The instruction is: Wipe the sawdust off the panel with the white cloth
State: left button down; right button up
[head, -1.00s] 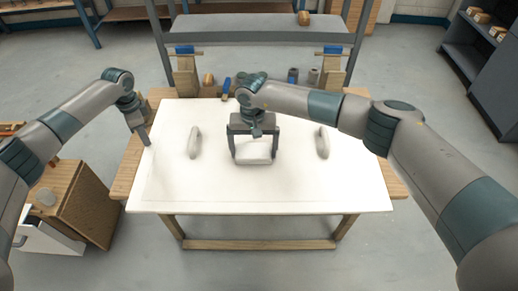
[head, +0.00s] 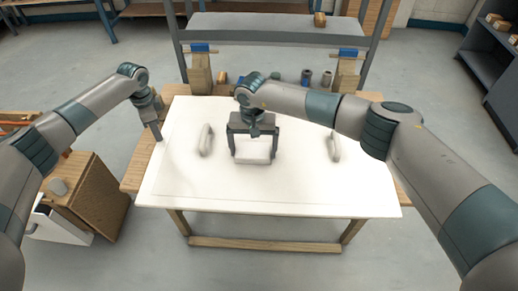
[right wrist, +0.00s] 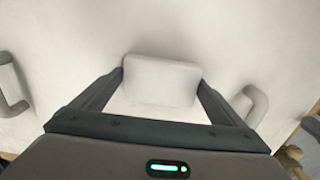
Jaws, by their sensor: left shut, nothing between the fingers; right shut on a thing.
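The white panel (head: 270,195) lies on a wooden-legged table, with a pale upright handle on its left (head: 206,140) and another on its right (head: 335,147). My right gripper (head: 253,158) is shut on the white cloth (right wrist: 160,80), a folded block held between its fingers over the panel's middle, between the handles. Whether the cloth touches the panel is hard to tell. Faint greyish shading shows on the panel; I cannot make out distinct sawdust. My left gripper (head: 158,138) is shut and empty, pointing down at the panel's left edge.
Wooden blocks with blue-topped clamps (head: 348,68) and small dark cylinders (head: 306,77) stand along the table's back. A grey rack shelf (head: 270,25) rises behind. A wooden cabinet (head: 100,205) stands at the left. The front of the panel is clear.

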aim_at(244, 145)
jog(key=shift+a, duration=0.2)
dwell(0.3)
pick_arm(q)
jog(key=shift+d, duration=0.1)
pick_arm(e)
jog(key=shift+a+f, duration=0.15)
jog(key=shift+a, duration=1.35)
jog(key=shift+w, duration=0.9)
jog(key=shift+w+d+r, duration=0.1)
jog(key=shift+d+r, duration=0.1)
jog(key=shift+d, duration=1.45)
